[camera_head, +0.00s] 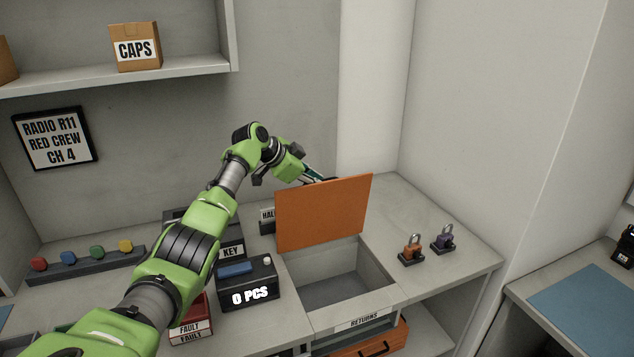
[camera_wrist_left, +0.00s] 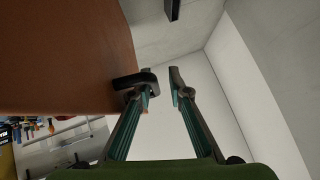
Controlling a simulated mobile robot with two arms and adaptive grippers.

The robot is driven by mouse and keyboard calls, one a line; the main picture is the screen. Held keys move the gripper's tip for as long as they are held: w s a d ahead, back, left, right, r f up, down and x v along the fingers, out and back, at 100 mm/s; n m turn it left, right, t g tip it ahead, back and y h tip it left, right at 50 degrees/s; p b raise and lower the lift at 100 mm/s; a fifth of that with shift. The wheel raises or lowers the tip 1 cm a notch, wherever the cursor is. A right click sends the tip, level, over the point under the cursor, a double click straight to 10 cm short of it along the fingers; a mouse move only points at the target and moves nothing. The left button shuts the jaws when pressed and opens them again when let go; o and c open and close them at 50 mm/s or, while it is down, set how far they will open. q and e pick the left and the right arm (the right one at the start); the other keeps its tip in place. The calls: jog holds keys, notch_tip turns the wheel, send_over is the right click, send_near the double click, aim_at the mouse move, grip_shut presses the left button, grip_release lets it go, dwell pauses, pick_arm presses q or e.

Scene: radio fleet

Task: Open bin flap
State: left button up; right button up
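The orange bin flap (camera_head: 324,213) stands raised, close to upright, at the back of the returns bin (camera_head: 392,294), whose opening shows empty in the head view. My left gripper (camera_head: 318,178) is at the flap's top edge, its fingertips partly hidden behind the flap. In the left wrist view the flap (camera_wrist_left: 62,55) fills the upper left. There my left gripper (camera_wrist_left: 161,84) has a gap between its fingers with nothing in it. One finger overlaps the flap's edge; I cannot tell whether it touches. My right gripper is not in view.
A black counter box (camera_head: 249,290) reading 0 PCS stands left of the bin. Two padlocks, one orange (camera_head: 411,250) and one purple (camera_head: 443,239), stand to its right. A red fault box (camera_head: 190,318) is beside my left arm. A wall rises behind the counter.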

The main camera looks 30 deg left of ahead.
pick_arm(q)
jog(key=shift+s, duration=0.1)
jog(key=shift+s+a+r, duration=0.25)
jog(key=shift+s+r, duration=0.1)
jog(key=shift+r, duration=0.05)
jog(key=v, duration=1)
jog(key=shift+s+r, duration=0.3)
jog(key=shift+r, duration=0.05)
